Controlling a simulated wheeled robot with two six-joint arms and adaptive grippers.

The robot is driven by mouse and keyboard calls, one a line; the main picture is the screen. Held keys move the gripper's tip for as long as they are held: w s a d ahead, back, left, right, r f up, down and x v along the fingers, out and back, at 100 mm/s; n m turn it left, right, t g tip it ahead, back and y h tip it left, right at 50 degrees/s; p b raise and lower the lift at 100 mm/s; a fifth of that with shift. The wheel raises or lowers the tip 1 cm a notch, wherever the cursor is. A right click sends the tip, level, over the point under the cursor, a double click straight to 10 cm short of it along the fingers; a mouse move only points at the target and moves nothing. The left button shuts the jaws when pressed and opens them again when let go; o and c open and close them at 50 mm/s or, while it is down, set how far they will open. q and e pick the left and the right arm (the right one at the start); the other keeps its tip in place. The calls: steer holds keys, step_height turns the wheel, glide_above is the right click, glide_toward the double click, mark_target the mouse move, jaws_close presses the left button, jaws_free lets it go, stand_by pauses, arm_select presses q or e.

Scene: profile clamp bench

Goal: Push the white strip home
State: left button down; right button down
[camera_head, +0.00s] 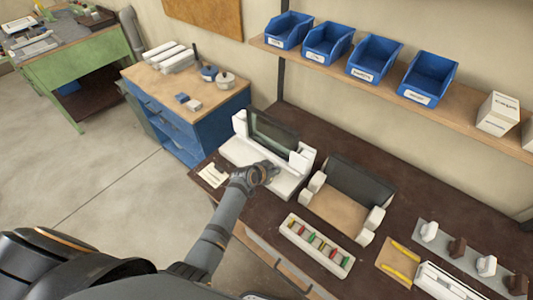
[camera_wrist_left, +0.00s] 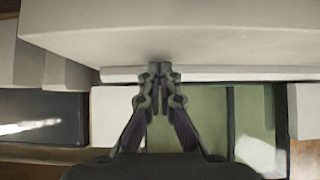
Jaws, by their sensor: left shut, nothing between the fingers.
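A white clamp fixture (camera_head: 243,157) stands on the dark bench, with a dark glassy panel (camera_head: 273,134) upright in it between white end blocks. In the left wrist view a thin white strip (camera_wrist_left: 235,73) runs across, along the edge of a large pale block (camera_wrist_left: 200,35). My left gripper (camera_head: 268,170) is at the front of the fixture, shut and empty. In the left wrist view its fingertips (camera_wrist_left: 160,70) overlap the strip near its left part; I cannot tell whether they touch it. In the head view my gripper hides part of the fixture's front. My right gripper is out of view.
A second fixture with a tan base (camera_head: 338,213) stands right of the first. A white tray of coloured pieces (camera_head: 316,246) lies in front of it. Blue bins (camera_head: 373,58) sit on the shelf above. A blue cabinet (camera_head: 176,124) stands at the left.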

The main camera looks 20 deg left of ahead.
arm_select(q)
steer(key=shift+w+d, duration=0.1)
steer(key=shift+w, duration=0.15)
stand_by(0.3)
steer(key=shift+w+d+b, duration=0.2)
steer(key=shift+w+b, duration=0.25)
steer(key=shift+w, duration=0.15)
stand_by(0.6)
steer(key=shift+s+a+p, duration=0.2)
steer(key=shift+s+p, duration=0.3)
steer(key=shift+s, duration=0.05)
steer(key=shift+s+a, duration=0.15)
steer(key=shift+s, duration=0.25)
step_height(320, 180, up, 3)
steer(key=p, duration=0.3)
step_height(320, 180, up, 2)
steer(key=shift+r+p, duration=0.1)
steer(key=shift+p, duration=0.45)
steer(key=shift+r, duration=1.35)
